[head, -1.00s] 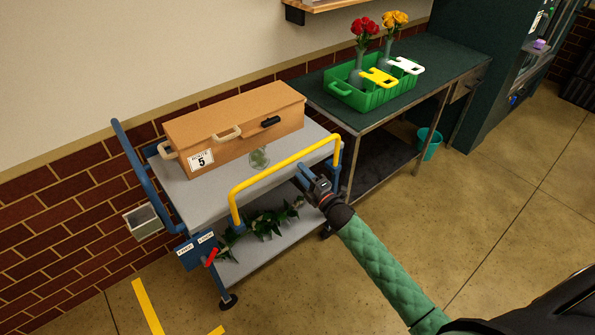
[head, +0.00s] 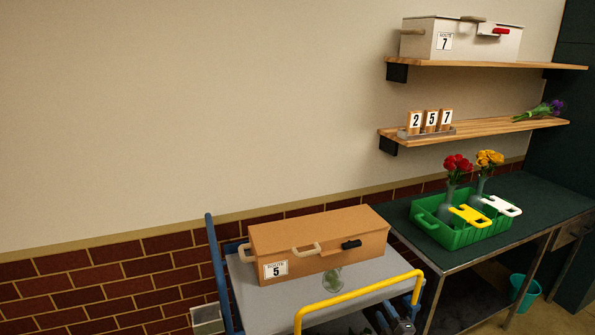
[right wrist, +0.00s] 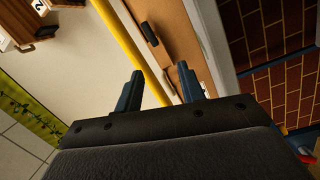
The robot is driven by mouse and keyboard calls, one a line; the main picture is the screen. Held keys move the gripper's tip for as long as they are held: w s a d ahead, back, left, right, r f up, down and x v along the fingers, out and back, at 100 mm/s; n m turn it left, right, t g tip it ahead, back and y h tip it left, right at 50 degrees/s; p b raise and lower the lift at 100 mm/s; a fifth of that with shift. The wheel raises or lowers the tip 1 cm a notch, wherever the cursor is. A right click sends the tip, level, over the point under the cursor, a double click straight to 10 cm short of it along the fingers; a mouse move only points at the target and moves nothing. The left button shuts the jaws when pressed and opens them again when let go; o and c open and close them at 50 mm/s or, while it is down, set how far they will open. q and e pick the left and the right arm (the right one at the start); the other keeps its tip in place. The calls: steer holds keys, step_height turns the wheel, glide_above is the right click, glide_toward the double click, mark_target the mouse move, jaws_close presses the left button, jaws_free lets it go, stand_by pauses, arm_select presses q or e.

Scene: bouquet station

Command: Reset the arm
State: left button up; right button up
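My right gripper (head: 397,325) shows only in part at the bottom edge of the head view, by the right end of the cart's yellow rail (head: 358,293). My left gripper is not in view.
The brown "Route 5" box (head: 335,233) and a glass vase (head: 332,280) stand on the cart. A green crate (head: 462,239) with red and yellow flowers sits on the dark table (head: 545,205).

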steer(key=s+d+f+m+g+h, duration=0.2)
steer(key=d+f+m+g+h, duration=0.25)
steer(key=f+m, duration=0.5)
steer(key=s+a+f+m+g, duration=0.2)
steer(key=s+f+m+g, duration=0.3)
steer(key=s+f, duration=0.6)
steer(key=s+a+f+g, duration=0.2)
steer(key=s+a+f, duration=0.2)
steer(key=s, duration=0.7)
steer(key=s+a+f+g+y, duration=0.1)
steer(key=s+a+f+g, duration=0.2)
steer(key=s+f, duration=0.6)
steer(key=s+a+f+g, duration=0.2)
steer(key=s+a+f, duration=0.4)
steer(key=s, duration=0.7)
steer(key=shift+f, duration=0.45)
steer(key=shift+m+g, duration=0.25)
